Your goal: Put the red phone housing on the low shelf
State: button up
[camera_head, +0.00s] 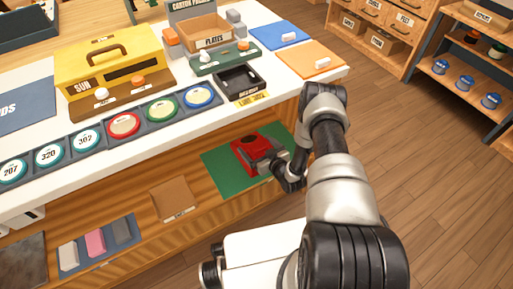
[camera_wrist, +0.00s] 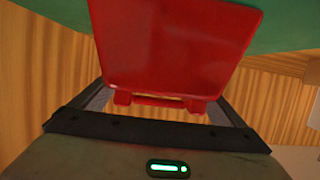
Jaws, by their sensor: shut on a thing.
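The red phone housing (camera_head: 250,149) is over the green mat (camera_head: 219,176) on the low wooden shelf (camera_head: 150,180), below the white counter. My gripper (camera_head: 276,160) reaches in from the right and is shut on the housing. In the wrist view the red housing (camera_wrist: 172,45) lies between the two fingers of my gripper (camera_wrist: 165,102), its flat face filling the upper middle. Green mat (camera_wrist: 290,28) shows around its far side. I cannot tell whether the housing touches the mat.
The white counter (camera_head: 225,118) overhangs the shelf and carries a yellow box (camera_head: 110,65), round dials and a black tray (camera_head: 238,80). A brown mat (camera_head: 174,201) and a blue mat with small blocks (camera_head: 97,240) lie farther left on the shelf.

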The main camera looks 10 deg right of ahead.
jog(key=shift+c, duration=0.2)
jog(key=o, duration=1.1)
jog(key=shift+s+r, duration=0.1)
jog(key=shift+r, duration=0.05)
jog(key=p+v, duration=0.3)
jog(key=v, duration=0.8)
jog(key=shift+s+d+p, duration=0.15)
jog(key=shift+s+p, duration=0.15)
jog(key=shift+s, duration=0.05)
